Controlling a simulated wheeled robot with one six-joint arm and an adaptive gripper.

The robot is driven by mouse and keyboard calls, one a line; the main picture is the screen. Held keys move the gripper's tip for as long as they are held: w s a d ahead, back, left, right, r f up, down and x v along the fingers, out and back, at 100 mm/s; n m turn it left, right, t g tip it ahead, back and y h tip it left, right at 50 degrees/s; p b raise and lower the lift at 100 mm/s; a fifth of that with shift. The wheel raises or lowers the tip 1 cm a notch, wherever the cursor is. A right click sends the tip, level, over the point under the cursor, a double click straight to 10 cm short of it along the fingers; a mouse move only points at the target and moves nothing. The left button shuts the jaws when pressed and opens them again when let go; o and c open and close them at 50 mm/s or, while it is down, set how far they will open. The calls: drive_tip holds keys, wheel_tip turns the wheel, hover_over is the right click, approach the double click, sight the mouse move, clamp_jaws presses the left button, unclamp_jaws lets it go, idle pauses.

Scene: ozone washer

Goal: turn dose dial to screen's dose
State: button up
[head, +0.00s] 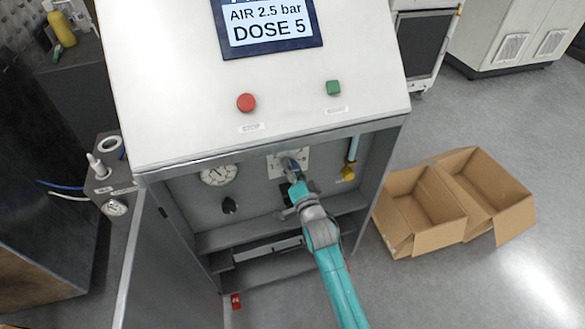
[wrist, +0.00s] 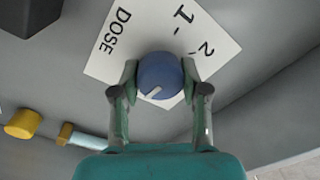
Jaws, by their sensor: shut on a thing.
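The screen (head: 268,22) on the sloped panel reads AIR 2.5 bar and DOSE 5; its top line is cut off. The dose dial (wrist: 159,70) is a round blue knob on a white plate (wrist: 112,57) marked DOSE, with 1 and 2 readable and the other marks hidden. A short white line on the knob points to the lower left in the wrist view. My gripper (wrist: 160,78) is shut on the dial, one finger on each side. In the head view my gripper (head: 293,172) covers most of the dial.
Inside the cabinet, a round gauge (head: 219,175) and black knob (head: 229,205) sit left of the dial, and a yellow valve (head: 347,172) right. A red button (head: 246,102) and green button (head: 333,88) are above. Open cardboard boxes (head: 425,207) lie on the floor at right.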

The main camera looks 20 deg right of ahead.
drive_tip(key=shift+m, duration=0.4)
drive_tip(key=o, duration=1.1)
drive_tip(key=shift+o, duration=0.2)
drive_tip(key=s, duration=1.2)
drive_tip(key=shift+f, duration=0.3)
